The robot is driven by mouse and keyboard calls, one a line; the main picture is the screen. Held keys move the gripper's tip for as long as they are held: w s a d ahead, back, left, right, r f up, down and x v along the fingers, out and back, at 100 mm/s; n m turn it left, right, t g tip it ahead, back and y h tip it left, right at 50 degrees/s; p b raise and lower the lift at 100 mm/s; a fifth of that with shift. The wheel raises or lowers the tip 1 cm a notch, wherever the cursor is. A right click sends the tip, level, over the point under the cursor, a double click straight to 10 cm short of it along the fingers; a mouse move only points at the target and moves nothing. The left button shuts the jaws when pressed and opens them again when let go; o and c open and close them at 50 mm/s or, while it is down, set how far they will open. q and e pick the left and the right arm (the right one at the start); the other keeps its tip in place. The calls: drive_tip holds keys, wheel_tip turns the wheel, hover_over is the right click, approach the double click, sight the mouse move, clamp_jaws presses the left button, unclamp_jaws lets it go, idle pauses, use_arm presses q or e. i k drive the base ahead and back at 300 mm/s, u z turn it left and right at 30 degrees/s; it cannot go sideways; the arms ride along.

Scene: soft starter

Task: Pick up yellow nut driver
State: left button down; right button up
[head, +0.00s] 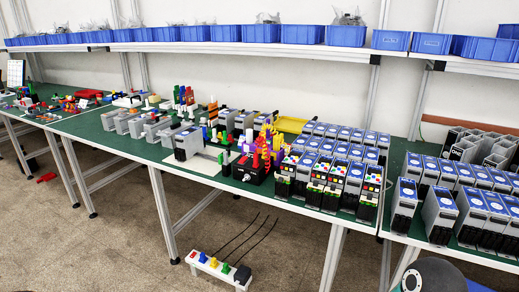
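I cannot single out a yellow nut driver at this size. A cluster of yellow, purple, orange and red upright items (268,140) stands near the middle of the green-topped bench (110,146). Some of its yellow pieces may be tool handles, but I cannot tell. Another group of upright coloured handles (184,96) stands further back to the left. Neither of my grippers is in view. A dark rounded part at the bottom right edge looks like part of my arm.
Rows of grey device units (440,215) crowd the right side. A yellow tray (290,124) lies behind the cluster. Blue bins (346,36) line the shelf above. A white strip with coloured plugs (215,267) lies on the floor. The floor in front is mostly clear.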

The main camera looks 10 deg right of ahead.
sight(277, 144)
drive_tip(key=u, duration=0.3)
drive_tip(key=i, duration=1)
drive_tip(key=z, duration=0.05)
